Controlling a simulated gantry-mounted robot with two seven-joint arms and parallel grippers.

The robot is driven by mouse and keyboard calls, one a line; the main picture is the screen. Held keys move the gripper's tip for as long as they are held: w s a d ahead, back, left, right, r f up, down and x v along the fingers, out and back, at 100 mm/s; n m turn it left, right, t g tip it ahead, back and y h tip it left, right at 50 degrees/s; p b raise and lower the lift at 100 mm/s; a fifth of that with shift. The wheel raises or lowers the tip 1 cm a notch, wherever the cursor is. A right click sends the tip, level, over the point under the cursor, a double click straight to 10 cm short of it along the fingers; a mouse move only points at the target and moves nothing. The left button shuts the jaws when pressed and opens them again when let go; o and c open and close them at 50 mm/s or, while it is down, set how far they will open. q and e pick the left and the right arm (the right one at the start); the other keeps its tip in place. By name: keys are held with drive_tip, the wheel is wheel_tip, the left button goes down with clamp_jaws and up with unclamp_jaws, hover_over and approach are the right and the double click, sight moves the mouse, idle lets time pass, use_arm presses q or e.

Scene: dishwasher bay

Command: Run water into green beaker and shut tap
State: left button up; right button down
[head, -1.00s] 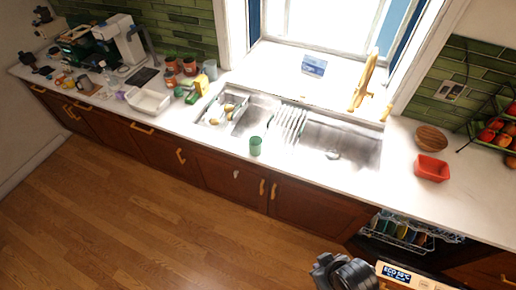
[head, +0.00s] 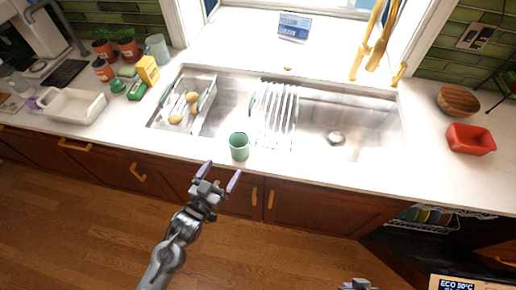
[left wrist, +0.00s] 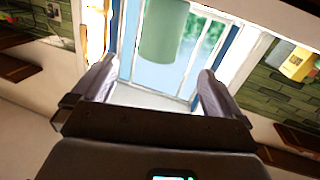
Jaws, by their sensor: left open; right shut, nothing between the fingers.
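The green beaker (head: 239,147) stands upright on the counter's front edge, before the sink. My left gripper (head: 222,172) is open just in front of it, fingers pointing toward it and apart from it. In the left wrist view the beaker (left wrist: 165,32) appears between and beyond the two open fingers (left wrist: 155,85). The golden tap (head: 375,45) rises behind the sink's right basin, with a golden lever (head: 400,74) to its right. I cannot tell whether water runs. My right gripper (head: 357,285) only just shows at the bottom edge, shut and empty.
The steel sink (head: 350,115) holds a drying rack (head: 272,112) and, at left, a colander (head: 205,100) with several potatoes. A red bowl (head: 470,139) and wooden bowl (head: 458,100) stand right.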

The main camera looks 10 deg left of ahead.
sight(235, 156)
use_arm(q)
drive_tip(key=shift+t, duration=0.3)
drive_tip(key=w+f+b, duration=0.1)
drive_tip(key=w, duration=0.1)
drive_tip(key=w+b, duration=0.1)
drive_tip(key=w, duration=0.1)
drive_tip(key=w+d+f+b, duration=0.1)
drive_tip(key=w, duration=0.1)
drive_tip(key=shift+w+d+f+b, duration=0.1)
drive_tip(key=shift+w+f+b, duration=0.05)
drive_tip(key=shift+f+b, duration=0.25)
drive_tip(key=shift+w+d, duration=0.2)
drive_tip(key=shift+w, duration=0.8)
drive_tip(key=shift+w+d+b, duration=0.15)
drive_tip(key=shift+w+d, duration=0.1)
drive_tip(key=shift+w, duration=0.8)
drive_tip(key=shift+w+d+b, duration=0.15)
drive_tip(key=shift+w+d, duration=0.05)
drive_tip(key=shift+w, duration=0.85)
use_arm(e)
wheel_tip(235, 156, down, 6)
drive_tip(key=shift+s+d, duration=0.2)
drive_tip(key=shift+d, duration=0.05)
use_arm(q)
drive_tip(key=shift+c, duration=0.3)
drive_tip(key=c, duration=1)
drive_tip(key=shift+o, duration=0.2)
use_arm(e)
drive_tip(key=shift+d, duration=0.1)
